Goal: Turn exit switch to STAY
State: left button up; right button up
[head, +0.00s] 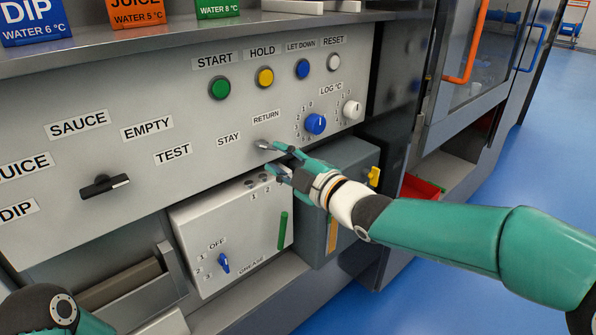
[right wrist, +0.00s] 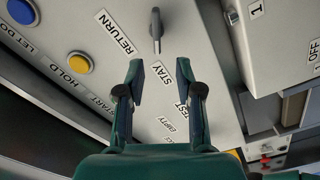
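The exit switch is a small grey lever (head: 263,145) on the sloped panel, by the STAY label (head: 228,139) and the RETURN label (head: 266,116). In the right wrist view the lever (right wrist: 156,30) stands just beyond the fingertips, beside RETURN (right wrist: 115,32) and above STAY (right wrist: 164,75). Which label it points to I cannot tell. My right gripper (head: 277,158) is close in front of the lever. Its fingers (right wrist: 160,68) are apart, with nothing between them and a gap to the lever. My left gripper is out of view; part of my left arm shows at lower left.
Blue LOG °C knob (head: 315,124) and white knob (head: 351,109) sit right of the lever. Green, yellow, blue and white buttons line the panel above. A black switch (head: 105,185) is at left. A grease box (head: 232,235) juts out below.

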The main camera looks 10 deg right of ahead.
jog(key=v, duration=0.5)
jog(key=shift+s+d, duration=0.25)
jog(key=shift+s, duration=0.1)
jog(key=shift+f, duration=0.1)
